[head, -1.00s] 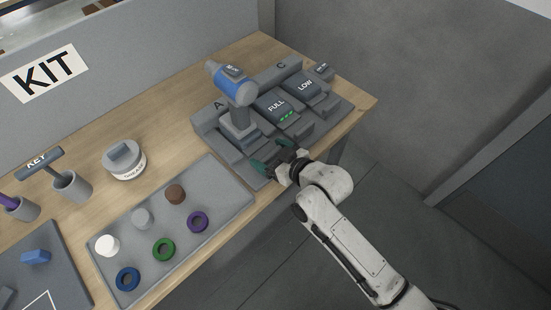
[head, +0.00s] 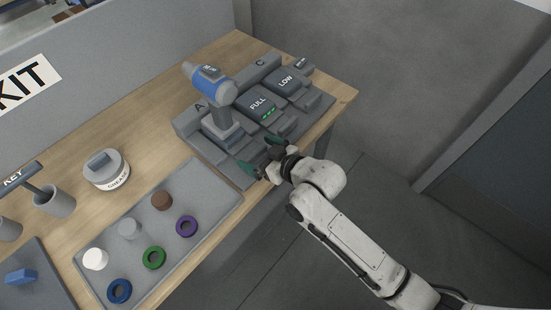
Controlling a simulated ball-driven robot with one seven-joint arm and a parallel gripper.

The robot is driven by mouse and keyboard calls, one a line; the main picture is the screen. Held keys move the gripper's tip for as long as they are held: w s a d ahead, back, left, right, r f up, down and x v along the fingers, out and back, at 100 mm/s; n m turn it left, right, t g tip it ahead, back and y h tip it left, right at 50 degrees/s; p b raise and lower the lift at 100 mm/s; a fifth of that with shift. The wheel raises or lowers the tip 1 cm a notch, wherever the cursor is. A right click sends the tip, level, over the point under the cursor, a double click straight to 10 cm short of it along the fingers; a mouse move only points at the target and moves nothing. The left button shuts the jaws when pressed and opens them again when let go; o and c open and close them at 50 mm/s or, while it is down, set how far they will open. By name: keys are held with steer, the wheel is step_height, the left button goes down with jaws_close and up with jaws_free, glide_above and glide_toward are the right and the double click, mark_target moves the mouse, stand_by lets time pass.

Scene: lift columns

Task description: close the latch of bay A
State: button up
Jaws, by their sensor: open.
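Bay A is the left bay of the grey charging dock (head: 190,127), marked with the letter A. A blue and grey power tool (head: 213,92) stands upright in it on its battery base. The bay's latch is a grey part at the front of the bay, and I cannot tell its state. My gripper (head: 260,156) has dark green fingertips and is open and empty. It is at the front edge of the dock, in front of bay A, and hides part of that front. I cannot tell whether it touches anything.
Batteries marked FULL (head: 259,104) and LOW (head: 287,81) sit in the bays to the right. A grey tray (head: 217,205) with several rings and caps lies left of my gripper. A grease tin (head: 106,171) stands behind the tray. Open floor lies right of the table.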

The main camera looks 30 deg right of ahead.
steer(key=b+v, duration=0.1)
steer(key=v, duration=0.7)
steer(key=shift+s+r, duration=0.2)
steer(key=shift+s, duration=0.1)
stand_by(0.3)
steer(key=s+d+f+m+g+h, duration=0.1)
steer(key=s+d+f+g, duration=0.1)
steer(key=s, duration=0.5)
steer(key=s+d+f+m+g+h, duration=0.1)
steer(key=s+f+g+h, duration=0.1)
steer(key=s+f+g, duration=0.2)
steer(key=s+d+f+m+g+h, duration=0.1)
steer(key=s+g, duration=0.5)
steer(key=s, duration=0.6)
steer(key=shift+d+f+m, duration=0.6)
steer(key=shift+d+f, duration=0.25)
steer(key=shift+f, duration=0.15)
